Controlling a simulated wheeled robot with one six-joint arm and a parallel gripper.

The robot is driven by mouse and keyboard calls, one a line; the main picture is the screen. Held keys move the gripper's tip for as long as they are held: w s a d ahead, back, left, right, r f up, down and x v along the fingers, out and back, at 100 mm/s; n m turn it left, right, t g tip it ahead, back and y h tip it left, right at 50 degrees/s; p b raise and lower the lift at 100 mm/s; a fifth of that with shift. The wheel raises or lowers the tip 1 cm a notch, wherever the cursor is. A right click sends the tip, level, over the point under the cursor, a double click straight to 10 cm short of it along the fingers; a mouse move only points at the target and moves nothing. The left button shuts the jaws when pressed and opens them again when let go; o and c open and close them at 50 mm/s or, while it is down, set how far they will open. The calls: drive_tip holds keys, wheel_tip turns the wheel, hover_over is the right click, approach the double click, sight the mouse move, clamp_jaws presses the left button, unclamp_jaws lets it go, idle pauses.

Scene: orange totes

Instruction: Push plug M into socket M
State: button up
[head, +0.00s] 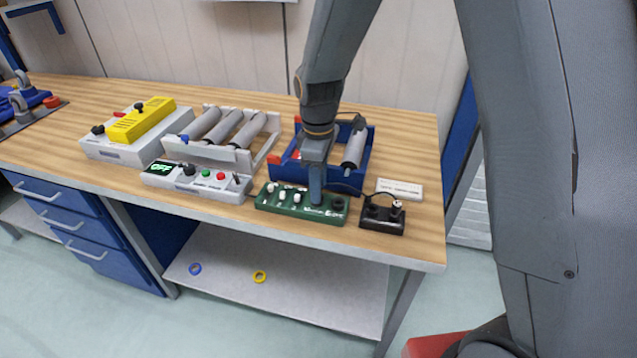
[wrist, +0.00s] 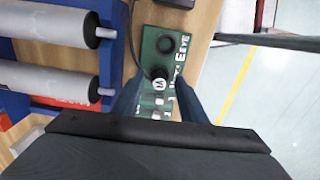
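The green panel (head: 300,203), with "Eye" lettering, lies near the table's front edge. My gripper (head: 316,200) points down over the panel's right half. I cannot tell how deep the plug sits.
A black box with plugs (head: 382,215) stands right of the panel. A blue tote with grey rollers (head: 368,140) is close behind it. A grey control box reading OFF (head: 205,184) stands to the left.

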drive_tip(key=shift+r+b, duration=1.05)
drive_tip(key=shift+r, duration=2.9)
drive_tip(key=s+d+f+m+t, duration=0.1)
drive_tip(key=s+d+f+m, duration=0.3)
drive_tip(key=s+d+m, duration=1)
drive_tip(key=shift+s+d+b, duration=0.25)
drive_tip(key=shift+s+b, duration=0.15)
drive_tip(key=shift+s, duration=0.15)
